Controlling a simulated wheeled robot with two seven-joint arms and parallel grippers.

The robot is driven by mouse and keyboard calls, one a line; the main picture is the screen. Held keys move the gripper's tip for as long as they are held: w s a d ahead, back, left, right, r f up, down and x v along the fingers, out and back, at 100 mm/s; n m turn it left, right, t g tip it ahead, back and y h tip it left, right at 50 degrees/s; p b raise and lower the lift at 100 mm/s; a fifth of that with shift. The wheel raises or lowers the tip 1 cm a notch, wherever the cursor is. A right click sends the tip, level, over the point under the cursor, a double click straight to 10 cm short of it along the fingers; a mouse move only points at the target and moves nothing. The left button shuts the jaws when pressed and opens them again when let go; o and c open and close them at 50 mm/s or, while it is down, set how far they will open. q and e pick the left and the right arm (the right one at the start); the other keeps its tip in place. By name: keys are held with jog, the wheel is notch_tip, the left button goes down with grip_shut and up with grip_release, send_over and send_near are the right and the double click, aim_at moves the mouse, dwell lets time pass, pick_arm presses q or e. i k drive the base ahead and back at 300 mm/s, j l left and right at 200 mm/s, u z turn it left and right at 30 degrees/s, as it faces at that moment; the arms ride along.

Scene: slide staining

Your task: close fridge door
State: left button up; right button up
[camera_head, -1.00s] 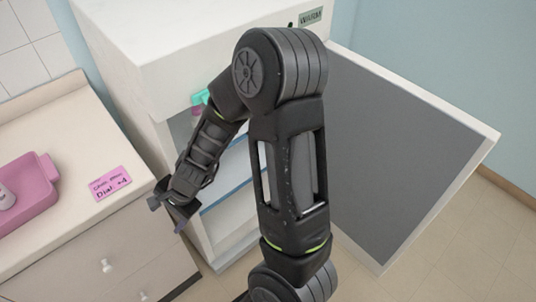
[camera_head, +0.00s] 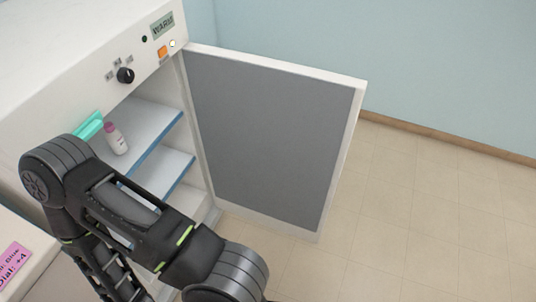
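The white fridge cabinet (camera_head: 60,60) stands at the left with its front open. Its door (camera_head: 275,145) is swung wide open to the right, showing a grey inner panel with a white rim. The door's outer edge (camera_head: 346,160) is free, and nothing touches it. One of my arms rises from the bottom and bends at the left in front of the cabinet's lower part. Neither gripper is in view.
Inside are blue-edged shelves (camera_head: 165,175), a white bottle with a pink cap (camera_head: 116,140) and a teal object (camera_head: 90,126). A pink note (camera_head: 12,265) lies lower left. Floor (camera_head: 430,220) right of the door is clear.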

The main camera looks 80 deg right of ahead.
aim_at(274, 136)
jog(key=k+l, duration=1.6)
jog(key=l, duration=0.25)
jog(key=k+l, duration=0.15)
jog(key=l, duration=0.15)
jog(key=k+l, duration=0.1)
jog(key=l, duration=0.25)
jog(key=k+l, duration=0.15)
jog(key=l, duration=0.2)
jog(key=k+l, duration=0.1)
jog(key=l, duration=0.2)
jog(key=i+l, duration=0.1)
jog(key=l, duration=0.3)
jog(key=i+l, duration=0.1)
jog(key=l, duration=0.25)
jog(key=i+l, duration=0.1)
jog(key=l, duration=0.3)
jog(key=k+l, duration=0.1)
jog(key=l, duration=0.3)
jog(key=k+l, duration=0.1)
jog(key=l, duration=0.35)
jog(key=k+l, duration=0.1)
jog(key=l, duration=0.3)
jog(key=k+l+u, duration=0.1)
jog(key=l, duration=0.35)
